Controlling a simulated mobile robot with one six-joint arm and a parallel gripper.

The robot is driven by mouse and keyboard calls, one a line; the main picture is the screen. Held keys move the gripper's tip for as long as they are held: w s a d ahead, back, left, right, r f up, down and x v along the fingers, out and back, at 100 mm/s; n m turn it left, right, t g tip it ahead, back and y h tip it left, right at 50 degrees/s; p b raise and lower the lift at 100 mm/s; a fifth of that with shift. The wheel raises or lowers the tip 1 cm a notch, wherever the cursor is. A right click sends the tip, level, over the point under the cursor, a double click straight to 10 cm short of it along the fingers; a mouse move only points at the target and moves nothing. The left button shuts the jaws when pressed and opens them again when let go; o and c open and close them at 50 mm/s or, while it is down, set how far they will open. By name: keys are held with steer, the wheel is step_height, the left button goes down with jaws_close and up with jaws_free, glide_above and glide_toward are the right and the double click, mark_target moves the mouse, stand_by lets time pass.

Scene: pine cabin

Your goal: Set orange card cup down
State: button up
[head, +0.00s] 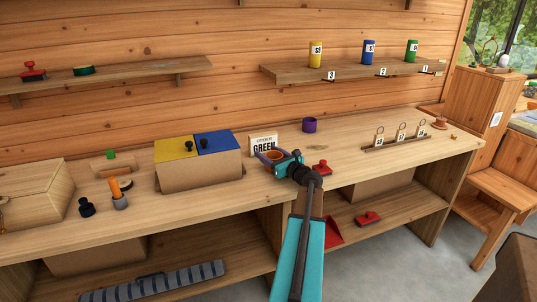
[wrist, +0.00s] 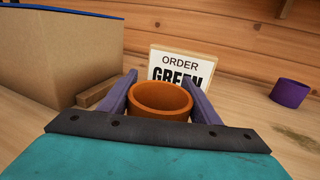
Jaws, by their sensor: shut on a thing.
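The orange card cup (wrist: 161,98) is upright between the two purple-grey fingers of my gripper (wrist: 161,95), which is shut on it. In the head view the orange cup (head: 272,155) shows at the end of my teal arm, with my gripper (head: 274,158) around it, over the wooden bench (head: 240,192). The cup is in front of the sign reading "ORDER GREEN" (wrist: 183,66). Its lower part is hidden by my gripper in the wrist view, so I cannot tell whether it touches the bench.
A cardboard box with yellow and blue lids (head: 198,170) stands just left of the cup. A purple cup (head: 309,125) stands behind to the right. A red stamp-like object (head: 321,168) lies close right of my gripper. Bare bench lies between the purple cup and the hook rack (head: 396,144).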

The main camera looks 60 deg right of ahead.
steer(key=shift+f, duration=0.15)
steer(key=o, duration=1)
steer(key=shift+s, duration=0.15)
steer(key=b+v, duration=0.1)
steer(key=v, duration=1)
steer(key=shift+s+a, duration=0.15)
steer(key=shift+s, duration=0.2)
